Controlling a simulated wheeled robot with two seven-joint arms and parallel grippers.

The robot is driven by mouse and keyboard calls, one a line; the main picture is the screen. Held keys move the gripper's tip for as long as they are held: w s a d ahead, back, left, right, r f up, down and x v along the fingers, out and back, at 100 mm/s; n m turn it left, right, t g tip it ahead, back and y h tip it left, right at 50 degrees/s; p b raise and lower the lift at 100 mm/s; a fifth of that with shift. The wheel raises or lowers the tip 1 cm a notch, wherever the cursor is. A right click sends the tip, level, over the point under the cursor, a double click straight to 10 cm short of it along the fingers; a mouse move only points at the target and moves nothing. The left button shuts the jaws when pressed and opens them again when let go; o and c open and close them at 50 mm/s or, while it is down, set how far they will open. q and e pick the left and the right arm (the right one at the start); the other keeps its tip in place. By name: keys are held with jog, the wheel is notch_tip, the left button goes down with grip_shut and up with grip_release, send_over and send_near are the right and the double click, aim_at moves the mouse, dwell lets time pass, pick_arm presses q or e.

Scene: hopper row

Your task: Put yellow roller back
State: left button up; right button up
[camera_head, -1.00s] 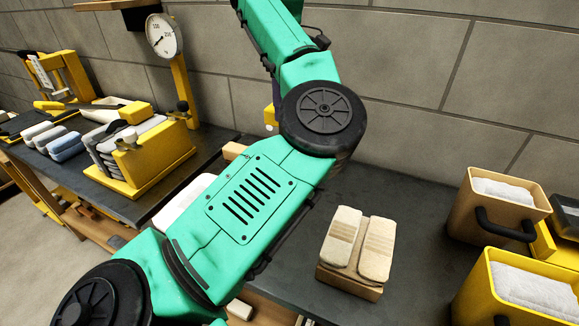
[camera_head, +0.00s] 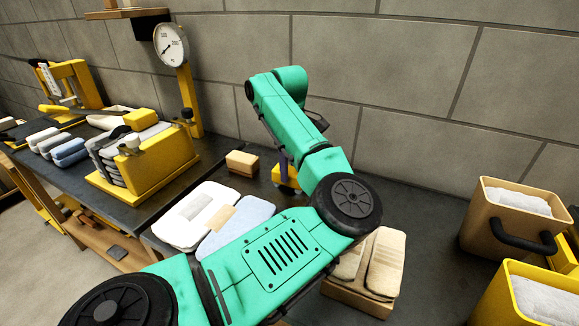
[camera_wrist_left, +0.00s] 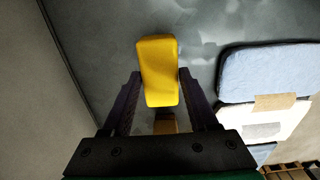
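The yellow roller (camera_wrist_left: 158,70) sits between the two dark fingers of my left gripper (camera_wrist_left: 159,76) in the left wrist view, with the fingertips against its sides. It also shows in the head view as a small yellow piece (camera_head: 284,177) under my left gripper (camera_head: 288,160), by the wall side of the dark bench. My green arm hides part of the area around it. I cannot tell whether the roller touches the bench top. My right gripper is in neither view.
A wooden block (camera_head: 242,163) lies just left of the roller. White (camera_head: 190,217) and blue (camera_head: 242,215) pads lie on the near side. A tan bin (camera_head: 490,225) and a yellow bin (camera_head: 495,290) stand at right. A dial gauge (camera_head: 172,42) rises at left.

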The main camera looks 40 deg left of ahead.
pick_arm(q)
jog(key=shift+o, duration=1.2)
jog(key=shift+r+p, duration=0.35)
notch_tip(320, 180, up, 12)
jog(key=p, duration=0.1)
jog(key=shift+f, duration=0.15)
